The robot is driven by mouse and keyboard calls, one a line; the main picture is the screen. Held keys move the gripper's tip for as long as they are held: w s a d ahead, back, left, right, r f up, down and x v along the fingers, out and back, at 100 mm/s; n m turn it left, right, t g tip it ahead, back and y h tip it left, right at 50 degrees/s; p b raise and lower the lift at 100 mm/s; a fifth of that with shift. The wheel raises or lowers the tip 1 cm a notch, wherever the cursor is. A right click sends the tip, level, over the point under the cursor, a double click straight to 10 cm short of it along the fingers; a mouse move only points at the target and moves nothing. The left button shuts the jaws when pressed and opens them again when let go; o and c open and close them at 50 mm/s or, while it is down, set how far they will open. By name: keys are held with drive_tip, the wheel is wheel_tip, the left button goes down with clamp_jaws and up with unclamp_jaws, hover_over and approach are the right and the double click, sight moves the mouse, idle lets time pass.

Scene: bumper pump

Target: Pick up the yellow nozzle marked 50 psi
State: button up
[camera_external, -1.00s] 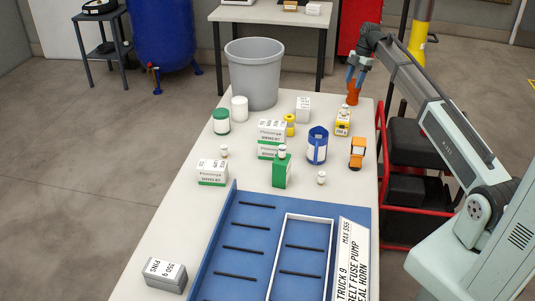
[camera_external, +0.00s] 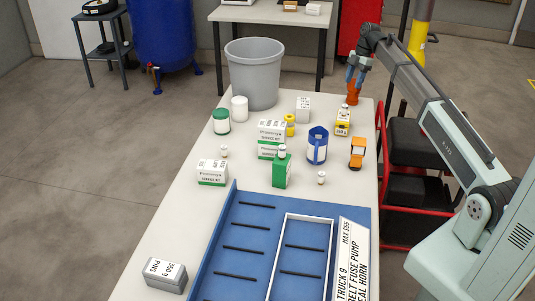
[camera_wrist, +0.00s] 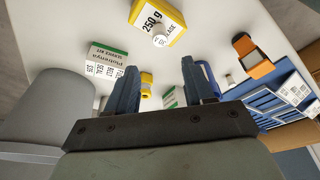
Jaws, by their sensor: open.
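A small yellow piece (camera_external: 289,125), likely the nozzle, stands on the table behind the stacked white-and-green boxes, which partly hide it. Its marking is too small to read. In the wrist view the yellow piece (camera_wrist: 146,86) shows beyond my fingers, close to the left one. My gripper (camera_external: 357,77) is open and empty at the far right end of the table, well to the right of the yellow piece and above the table. It also shows in the wrist view (camera_wrist: 163,88), its two dark blue fingers apart. An orange upright object (camera_external: 352,95) stands just below my gripper.
A grey bin (camera_external: 254,78) stands at the back. A blue tray (camera_external: 228,235) lies in front.

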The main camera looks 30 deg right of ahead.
idle(0.3)
drive_tip(key=o, duration=0.5)
